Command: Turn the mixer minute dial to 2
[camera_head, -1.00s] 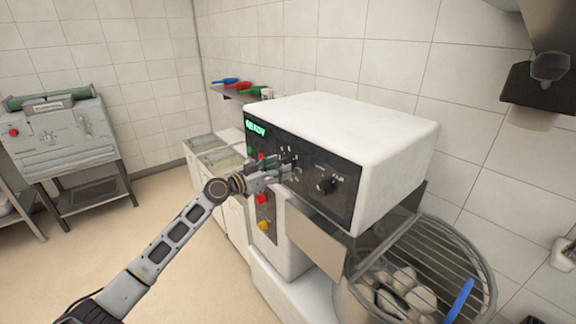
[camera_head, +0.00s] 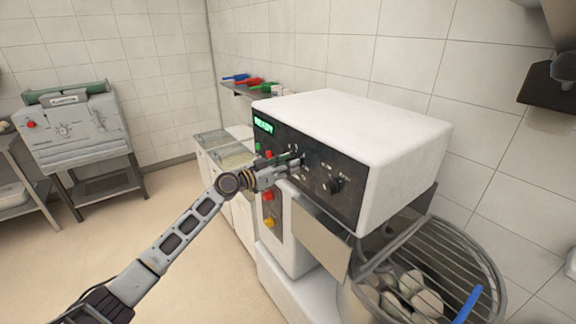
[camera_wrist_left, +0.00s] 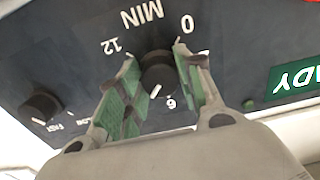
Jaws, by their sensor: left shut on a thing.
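The mixer (camera_head: 360,125) is a white housing with a dark front panel and a green READY display (camera_head: 264,126). Its minute dial (camera_wrist_left: 158,72) is a round black knob marked MIN, with 0, 6 and 12 around it in the left wrist view, where the lettering appears upside down. The knob's white mark points down in that picture, beside the 6. My left gripper (camera_head: 297,160) is at the panel, its green-padded fingers (camera_wrist_left: 160,85) shut on the knob from both sides. The gripper hides the knob in the head view. My right gripper is not in view.
A second black knob (camera_head: 333,185), marked SLOW and FAST in the wrist view, sits right of the minute dial. Red and yellow buttons (camera_head: 270,222) are below the gripper. The wire-guarded bowl (camera_head: 440,265) stands at lower right. Open floor lies left.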

